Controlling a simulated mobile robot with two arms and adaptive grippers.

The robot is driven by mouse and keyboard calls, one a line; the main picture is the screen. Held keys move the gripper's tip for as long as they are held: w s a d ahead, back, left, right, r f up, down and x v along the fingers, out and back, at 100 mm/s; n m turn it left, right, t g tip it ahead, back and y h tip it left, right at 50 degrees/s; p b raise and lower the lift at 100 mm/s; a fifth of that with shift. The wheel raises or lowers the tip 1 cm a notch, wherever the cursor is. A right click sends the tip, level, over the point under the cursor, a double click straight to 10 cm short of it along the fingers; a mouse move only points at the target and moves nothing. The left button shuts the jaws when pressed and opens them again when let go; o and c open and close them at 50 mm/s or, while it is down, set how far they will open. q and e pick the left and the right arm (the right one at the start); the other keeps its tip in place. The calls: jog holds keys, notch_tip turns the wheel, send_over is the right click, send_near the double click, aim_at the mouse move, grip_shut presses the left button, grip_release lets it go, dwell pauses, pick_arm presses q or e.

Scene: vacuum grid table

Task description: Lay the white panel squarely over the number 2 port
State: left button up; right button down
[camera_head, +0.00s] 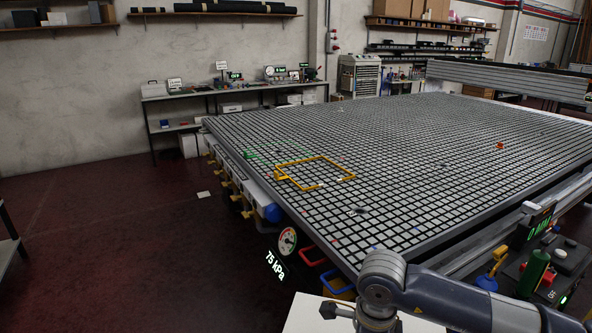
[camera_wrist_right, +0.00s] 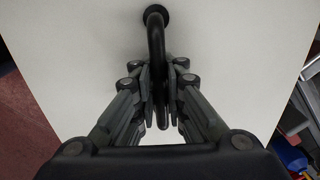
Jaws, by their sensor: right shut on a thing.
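The white panel (camera_wrist_right: 230,50) fills most of the right wrist view. A black curved handle (camera_wrist_right: 154,28) stands on it. My right gripper (camera_wrist_right: 160,78) is shut on this handle. In the head view a part of the white panel (camera_head: 303,316) shows at the bottom, beside the table's near corner and under my right arm. The gripper is largely hidden there. A yellow outlined frame (camera_head: 283,177) lies on the left part of the grid table (camera_head: 420,130). Small dark round spots (camera_head: 357,211) show on the grid. I cannot read a number 2 on any. My left gripper is not in view.
A small red object (camera_head: 500,145) stands on the grid. A beam (camera_head: 510,78) spans the far right. Most of the grid is clear.

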jog(key=s+d+f+n, duration=0.1)
jog(key=s+n, duration=0.1)
jog(key=n, duration=0.1)
jog(key=s+d+f+n, duration=0.1)
jog(key=s+f+n, duration=0.1)
jog(key=n, duration=0.1)
jog(key=s+d+f+n, duration=0.1)
jog(key=s+n, duration=0.1)
jog(key=n, duration=0.1)
jog(key=shift+d+f+n, duration=0.25)
jog(key=shift+d+n, duration=0.05)
jog(key=shift+d, duration=0.05)
jog(key=s+d+f+n, duration=0.3)
jog(key=s+n, duration=0.3)
jog(key=n, duration=0.5)
jog(key=shift+s+f, duration=0.2)
jog(key=shift+f, duration=0.65)
jog(key=shift+d, duration=0.2)
